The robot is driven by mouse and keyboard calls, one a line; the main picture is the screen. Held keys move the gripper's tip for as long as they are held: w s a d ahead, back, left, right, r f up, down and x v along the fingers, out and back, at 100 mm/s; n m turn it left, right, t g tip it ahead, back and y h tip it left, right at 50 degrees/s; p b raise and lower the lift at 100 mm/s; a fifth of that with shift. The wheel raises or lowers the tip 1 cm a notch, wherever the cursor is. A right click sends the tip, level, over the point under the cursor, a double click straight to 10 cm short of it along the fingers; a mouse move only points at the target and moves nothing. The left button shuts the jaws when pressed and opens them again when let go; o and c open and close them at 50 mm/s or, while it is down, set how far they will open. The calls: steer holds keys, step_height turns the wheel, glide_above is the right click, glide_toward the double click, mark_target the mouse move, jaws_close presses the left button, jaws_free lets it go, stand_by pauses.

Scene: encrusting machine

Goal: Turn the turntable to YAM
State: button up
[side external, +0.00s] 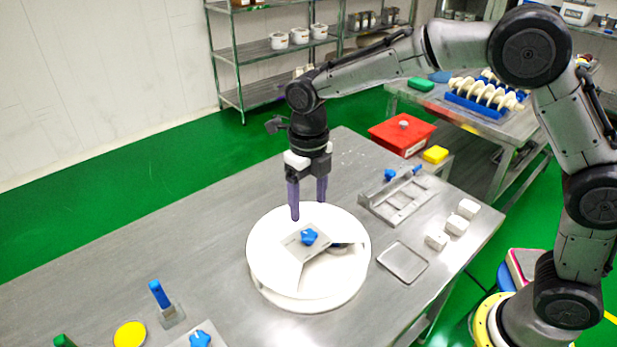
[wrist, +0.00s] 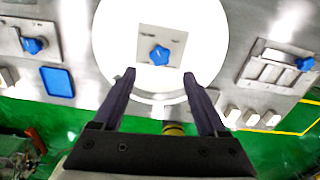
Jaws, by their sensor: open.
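The white round turntable (side external: 268,262) stands on the steel table, with a grey plate (side external: 318,240) and a blue star-shaped knob (side external: 309,236) at its middle. In the wrist view the turntable (wrist: 115,45) fills the upper middle, and the blue knob (wrist: 159,55) lies ahead of the fingertips, centred between them. The plate's markings are too small to read. My gripper (side external: 308,205) points down above the far part of the turntable, its two dark fingers apart. It also shows open and empty in the wrist view (wrist: 160,75).
A steel fixture with a blue handle (side external: 400,195), small white blocks (side external: 456,225) and a flat tray (side external: 402,262) lie right of the turntable. A blue-handled tool (side external: 160,294) and a yellow disc (side external: 130,334) are front left. The table's left part is mostly bare.

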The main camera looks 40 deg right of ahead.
step_height(320, 180, up, 6)
glide_above(309, 233)
stand_by(0.5)
step_height(309, 233, down, 14)
steer(key=m, duration=1.4)
jaws_close()
stand_by(1.3)
